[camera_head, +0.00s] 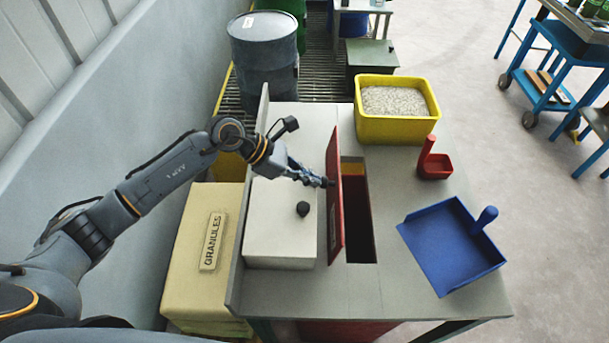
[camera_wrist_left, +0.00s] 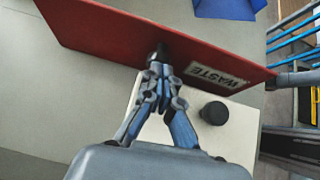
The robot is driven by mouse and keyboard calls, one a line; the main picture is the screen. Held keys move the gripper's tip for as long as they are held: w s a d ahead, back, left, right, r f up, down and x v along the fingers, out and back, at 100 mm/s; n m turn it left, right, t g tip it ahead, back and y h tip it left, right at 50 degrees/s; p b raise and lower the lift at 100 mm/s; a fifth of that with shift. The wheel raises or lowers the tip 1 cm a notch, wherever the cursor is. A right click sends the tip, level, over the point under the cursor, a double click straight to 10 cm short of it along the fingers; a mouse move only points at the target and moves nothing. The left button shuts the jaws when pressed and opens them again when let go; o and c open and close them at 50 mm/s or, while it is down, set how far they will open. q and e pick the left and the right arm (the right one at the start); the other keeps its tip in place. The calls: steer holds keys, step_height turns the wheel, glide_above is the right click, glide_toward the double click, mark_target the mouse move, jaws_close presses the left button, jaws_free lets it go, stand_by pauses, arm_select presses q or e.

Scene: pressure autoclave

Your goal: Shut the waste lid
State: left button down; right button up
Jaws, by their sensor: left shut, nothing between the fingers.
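The red waste lid (camera_head: 334,205) stands nearly upright along the left edge of a dark rectangular opening (camera_head: 357,215) in the grey table. Its "WASTE" label shows in the left wrist view, where the lid (camera_wrist_left: 110,35) crosses the top. My left gripper (camera_head: 329,183) is shut and empty, with its fingertips at the left face of the lid, over a white box lid. In the left wrist view the fingertips (camera_wrist_left: 160,52) appear to touch the lid or nearly so. My right gripper is not in view.
A white box (camera_head: 270,226) with a black knob (camera_head: 302,209) lies left of the lid. A yellow bin of granules (camera_head: 396,106), a red scoop (camera_head: 434,164) and a blue dustpan (camera_head: 452,248) stand to the right. A grey upright panel (camera_head: 236,270) borders the table's left side.

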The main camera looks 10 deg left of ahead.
mark_target(335, 183)
arm_select(q)
steer(key=shift+w+d+r+y+p, duration=0.15)
steer(key=shift+d+r+y+p, duration=0.25)
steer(key=shift+d+r+p, duration=0.2)
steer(key=d+y, duration=0.1)
steer(key=d+y+p, duration=0.1)
steer(key=shift+w+d+r+g+y, duration=0.1)
steer(key=shift+w+d+g+y, duration=0.2)
steer(key=shift+d, duration=0.05)
steer(key=w+d+f+g+y+b, duration=0.1)
steer(key=d+f+y+b, duration=0.3)
steer(key=d+b, duration=0.6)
steer(key=shift+w+f+b, duration=0.5)
steer(key=shift+f+b, duration=0.3)
steer(key=shift+b, duration=1)
steer(key=shift+d, duration=0.15)
